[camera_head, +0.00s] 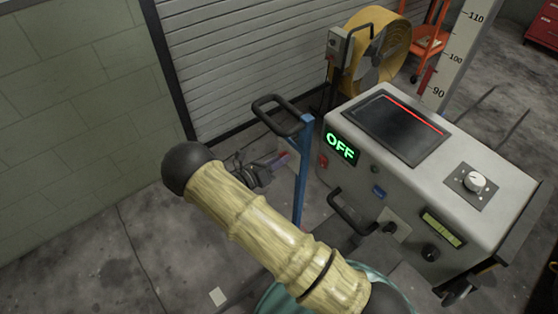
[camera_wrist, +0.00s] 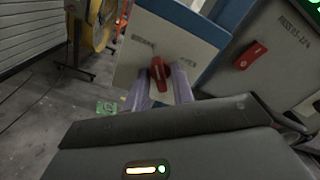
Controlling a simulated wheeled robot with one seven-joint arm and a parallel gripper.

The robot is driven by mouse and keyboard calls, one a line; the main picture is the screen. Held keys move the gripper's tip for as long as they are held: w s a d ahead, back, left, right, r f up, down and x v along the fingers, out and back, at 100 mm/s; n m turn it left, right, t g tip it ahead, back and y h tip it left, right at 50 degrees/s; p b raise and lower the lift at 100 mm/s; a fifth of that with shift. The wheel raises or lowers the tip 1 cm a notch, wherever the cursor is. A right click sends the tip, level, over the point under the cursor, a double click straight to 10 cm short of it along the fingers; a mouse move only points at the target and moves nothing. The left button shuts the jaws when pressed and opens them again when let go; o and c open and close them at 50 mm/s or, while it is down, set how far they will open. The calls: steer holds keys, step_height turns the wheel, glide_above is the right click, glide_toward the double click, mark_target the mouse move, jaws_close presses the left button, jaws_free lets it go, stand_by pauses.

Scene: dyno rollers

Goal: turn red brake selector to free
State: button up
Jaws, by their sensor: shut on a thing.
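The red brake selector (camera_wrist: 158,72) sits on a pale plate (camera_wrist: 130,62) on the side of a blue post (camera_wrist: 228,14). In the wrist view it stands nearly upright, with small unreadable lettering to its left and right. My gripper's two purplish fingers (camera_wrist: 161,92) are shut on it, one on each side. In the head view my gripper (camera_head: 277,162) is beside the blue post (camera_head: 303,170), and the selector is mostly hidden by the fingers.
The grey console (camera_head: 420,170) shows a green OFF display (camera_head: 341,147) and stands right of the post. Another red switch (camera_wrist: 250,55) is on its side. A black handle (camera_head: 283,115) tops the post.

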steer(key=shift+m+b, duration=1.95)
steer(key=shift+m, duration=6.25)
steer(key=o, duration=0.7)
steer(key=shift+s, duration=0.1)
steer(key=b+v, duration=0.2)
steer(key=v, duration=1.5)
steer(key=shift+s+a, duration=0.1)
steer(key=shift+a, duration=0.1)
